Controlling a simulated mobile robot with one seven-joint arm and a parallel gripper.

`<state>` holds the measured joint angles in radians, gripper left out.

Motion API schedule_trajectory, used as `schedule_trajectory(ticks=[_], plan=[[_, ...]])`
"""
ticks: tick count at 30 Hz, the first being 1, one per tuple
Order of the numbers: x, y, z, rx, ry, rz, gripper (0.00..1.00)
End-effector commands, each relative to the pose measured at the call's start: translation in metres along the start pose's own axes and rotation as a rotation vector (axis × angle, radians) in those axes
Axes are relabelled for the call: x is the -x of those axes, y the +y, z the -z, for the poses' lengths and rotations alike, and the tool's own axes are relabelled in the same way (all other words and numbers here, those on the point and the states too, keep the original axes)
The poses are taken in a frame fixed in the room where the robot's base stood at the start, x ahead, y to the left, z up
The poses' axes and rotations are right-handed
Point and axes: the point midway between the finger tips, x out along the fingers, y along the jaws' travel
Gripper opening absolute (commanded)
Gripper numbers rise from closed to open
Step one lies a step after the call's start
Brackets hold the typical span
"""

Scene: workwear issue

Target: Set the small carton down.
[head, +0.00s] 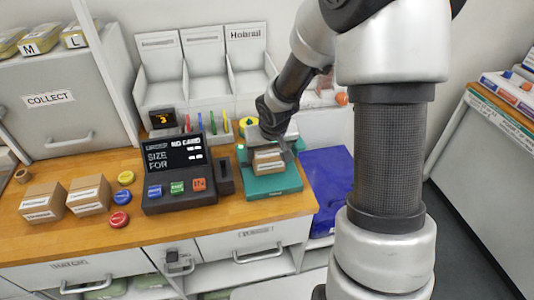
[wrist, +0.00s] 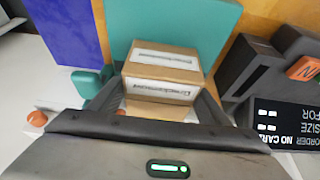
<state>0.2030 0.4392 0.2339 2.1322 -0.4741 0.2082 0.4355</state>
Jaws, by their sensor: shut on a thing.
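The small carton (head: 268,160) is a brown box with white labels. In the wrist view the carton (wrist: 160,73) sits between my two fingers. My gripper (head: 268,150) is shut on it, over the teal mat (head: 270,186) at the right end of the wooden counter. The teal mat (wrist: 190,20) also shows behind the carton in the wrist view. I cannot tell whether the carton's underside touches the mat. The far side of the carton is hidden.
A dark order terminal (head: 178,172) stands left of the mat. Two other cartons (head: 90,194) (head: 43,201) and several coloured discs (head: 126,178) are farther left. A blue panel (head: 328,185) is at the counter's right. Pens and white trays (head: 205,55) stand behind.

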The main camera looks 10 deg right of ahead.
Motion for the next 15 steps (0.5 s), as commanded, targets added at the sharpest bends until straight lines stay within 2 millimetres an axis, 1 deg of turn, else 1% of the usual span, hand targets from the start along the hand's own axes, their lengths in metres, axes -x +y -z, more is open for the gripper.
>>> schedule_trajectory(ticks=[1, 3, 4, 11, 15], plan=[[-0.0012, 0.0, -0.0005, 0.0, 0.0, 0.0, 0.73], [-0.0006, 0.0001, -0.0002, 0.0, 0.0, 0.0, 0.85], [-0.0006, 0.0, -0.0003, 0.0, 0.0, 0.0, 0.89], [-0.0006, 0.0, -0.0002, 0.0, 0.0, 0.0, 0.89], [0.0055, 0.0, 0.0023, -0.001, 0.0, 0.0, 0.89]])
